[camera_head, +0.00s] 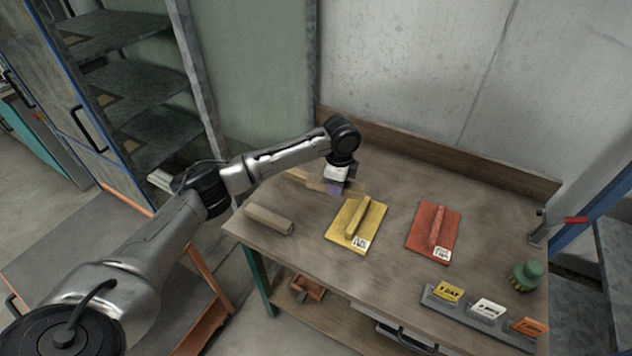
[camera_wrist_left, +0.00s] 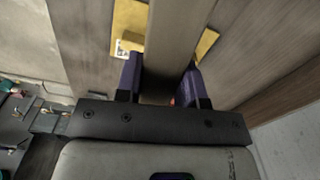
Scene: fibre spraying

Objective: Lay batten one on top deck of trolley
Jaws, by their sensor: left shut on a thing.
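My left gripper (camera_head: 335,188) reaches over the back left part of the workbench and points down. Its purple fingers are shut on a pale wooden batten (camera_wrist_left: 168,45), which runs between them in the left wrist view. In the head view the held batten (camera_head: 314,182) is partly hidden by the gripper; whether it touches the bench is unclear. A second batten (camera_head: 270,219) lies on the bench's left front part. The trolley, with an orange frame (camera_head: 206,285) and a grey top deck (camera_head: 75,250), stands left of the bench, partly hidden by my left arm. My right gripper is not in view.
The workbench (camera_head: 300,248) also carries a yellow float (camera_head: 345,222), a red float (camera_head: 424,228), a green round tool (camera_head: 525,274) and a rack with labelled cards (camera_head: 487,308). An open shelf cabinet (camera_head: 130,75) stands behind the trolley. The visible trolley deck looks clear.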

